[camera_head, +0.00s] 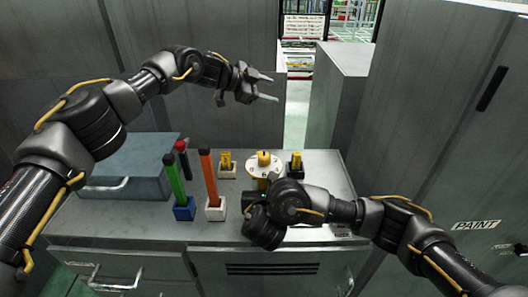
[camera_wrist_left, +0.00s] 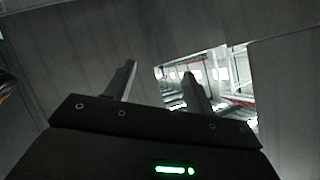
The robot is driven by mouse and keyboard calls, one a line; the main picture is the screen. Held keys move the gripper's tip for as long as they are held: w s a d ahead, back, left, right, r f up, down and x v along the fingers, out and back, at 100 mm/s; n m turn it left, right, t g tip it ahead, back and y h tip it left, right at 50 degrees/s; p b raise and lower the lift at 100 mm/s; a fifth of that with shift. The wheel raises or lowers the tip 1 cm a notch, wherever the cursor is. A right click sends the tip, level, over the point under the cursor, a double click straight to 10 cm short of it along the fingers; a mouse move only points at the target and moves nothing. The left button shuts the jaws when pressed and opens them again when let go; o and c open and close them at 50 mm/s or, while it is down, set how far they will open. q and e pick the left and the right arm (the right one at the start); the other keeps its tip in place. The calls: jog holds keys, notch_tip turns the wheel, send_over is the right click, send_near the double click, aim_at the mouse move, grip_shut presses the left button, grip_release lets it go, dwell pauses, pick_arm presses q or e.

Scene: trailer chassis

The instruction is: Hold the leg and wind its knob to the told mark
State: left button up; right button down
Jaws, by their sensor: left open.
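A yellow knob (camera_head: 264,157) sits on top of a round white dial (camera_head: 264,168) with dark marks, on the cabinet top. The leg under the dial is mostly hidden by my right wrist. My right gripper (camera_head: 285,196) is close in front of the dial, low by the leg. Its fingers are hidden, so I cannot tell whether it touches or grips the leg. My left gripper (camera_head: 271,88) is open and empty, raised well above and behind the dial. Its two fingers also show apart in the left wrist view (camera_wrist_left: 160,70), with nothing between them.
A green stick (camera_head: 174,178) in a blue block, an orange stick (camera_head: 206,178) in a white block and a red-black stick stand left of the dial. Small yellow-topped blocks (camera_head: 226,164) flank it. A grey-blue case (camera_head: 130,168) lies on the cabinet's left.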

pick_arm(q)
jog(key=s+d+m+g+y, duration=0.4)
jog(key=s+d+m, duration=0.15)
jog(key=s, duration=0.45)
notch_tip(320, 180, up, 5)
jog(key=m+g+y, duration=0.2)
jog(key=y, duration=0.5)
send_over(264, 155)
notch_tip(264, 155, down, 12)
jog(key=shift+f, duration=0.25)
jog(key=shift+c, duration=0.4)
jog(key=c, duration=0.9)
jog(key=shift+m, duration=0.25)
